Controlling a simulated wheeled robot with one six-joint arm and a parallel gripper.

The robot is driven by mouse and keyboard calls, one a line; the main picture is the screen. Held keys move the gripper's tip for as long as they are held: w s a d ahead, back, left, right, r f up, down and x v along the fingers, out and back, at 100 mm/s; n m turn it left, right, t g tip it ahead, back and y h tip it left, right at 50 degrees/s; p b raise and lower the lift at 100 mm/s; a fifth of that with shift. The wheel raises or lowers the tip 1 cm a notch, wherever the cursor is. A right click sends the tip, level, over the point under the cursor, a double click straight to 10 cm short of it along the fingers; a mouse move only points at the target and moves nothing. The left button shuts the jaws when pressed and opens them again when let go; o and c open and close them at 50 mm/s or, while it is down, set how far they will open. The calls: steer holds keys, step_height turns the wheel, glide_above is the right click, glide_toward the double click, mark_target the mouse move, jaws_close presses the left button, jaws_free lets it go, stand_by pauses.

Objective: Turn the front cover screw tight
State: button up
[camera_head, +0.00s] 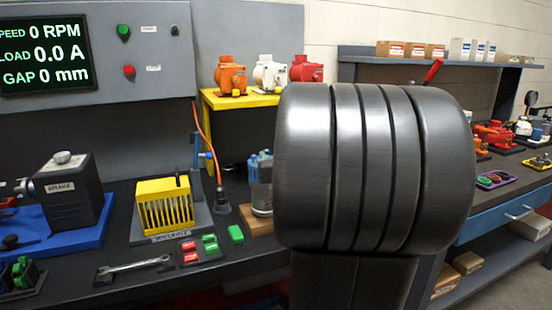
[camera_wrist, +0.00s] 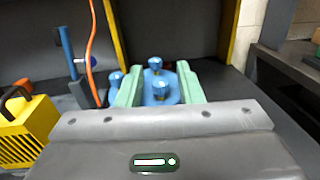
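In the wrist view, the two pale green fingers of my gripper (camera_wrist: 159,70) stand apart, one on each side of a blue part (camera_wrist: 173,98) with upright blue screw-like knobs. One knob (camera_wrist: 155,64) is at the far side between the fingers, and another knob (camera_wrist: 160,90) is nearer, also between them. A third blue knob (camera_wrist: 116,78) is left of the left finger. I cannot tell which is the front cover screw, or whether a finger touches anything. In the head view, my arm hides the gripper; a blue-topped clear unit (camera_head: 261,175) shows partly beside it.
A yellow slotted box (camera_head: 169,205) stands left of the unit, with an orange cable (camera_head: 205,150) between. A wrench (camera_head: 133,267) and red and green blocks lie in front. A yellow stand (camera_head: 240,100) holding several coloured motors is behind. A dark shelf rises at right.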

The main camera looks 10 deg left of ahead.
jaws_close()
steer(key=h+b, duration=0.1)
steer(key=b, duration=0.3)
steer(key=shift+f+m+t, duration=0.25)
steer(key=shift+m+t, duration=0.05)
steer(key=shift+m, duration=0.1)
steer(key=m+h+b, duration=0.1)
steer(key=h+b, duration=0.1)
steer(key=b, duration=0.4)
steer(key=m+t+h+b, duration=0.1)
steer(key=m+h+b, duration=0.1)
steer(key=b, duration=0.4)
steer(key=shift+m+h, duration=0.3)
steer(key=shift+h, duration=0.5)
steer(key=shift+r+m+h+b, duration=0.25)
steer(key=shift+m+h+b, duration=0.75)
steer(key=shift+h+b, duration=0.9)
steer(key=shift+m+h+b, duration=0.85)
steer(key=shift+m+h, duration=0.45)
steer(key=shift+h, duration=0.4)
jaws_free()
